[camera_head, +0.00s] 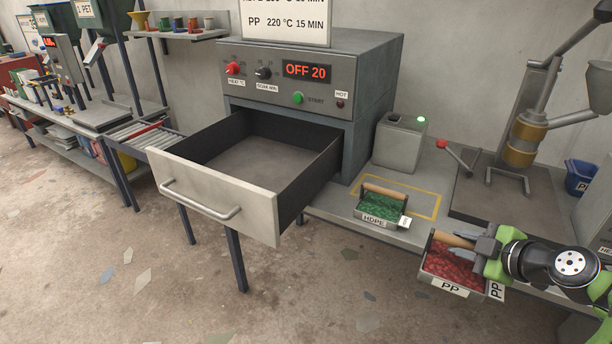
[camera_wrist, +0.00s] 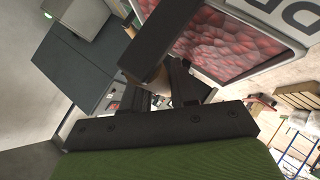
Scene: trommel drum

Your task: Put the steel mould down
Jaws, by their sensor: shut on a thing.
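The steel mould (camera_head: 461,267) is a grey tray with a PP label, filled with red flakes, at the lower right in the head view. My gripper (camera_head: 466,243) is shut on its wooden handle. The mould hangs level in front of the bench edge. In the wrist view the mould's red contents (camera_wrist: 225,45) fill the upper right, and the dark fingers of my gripper (camera_wrist: 165,75) close around the handle (camera_wrist: 150,78). A second mould (camera_head: 382,208), labelled HDPE with green flakes, stands on the bench inside a yellow outline.
The oven (camera_head: 310,85) reads OFF 20, and its empty drawer (camera_head: 215,195) is pulled out. A grey box with a green light (camera_head: 400,145) stands behind the HDPE mould. A press (camera_head: 522,140) and a blue bin (camera_head: 580,178) are at right. Bench (camera_head: 335,207) space beside the outline is narrow.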

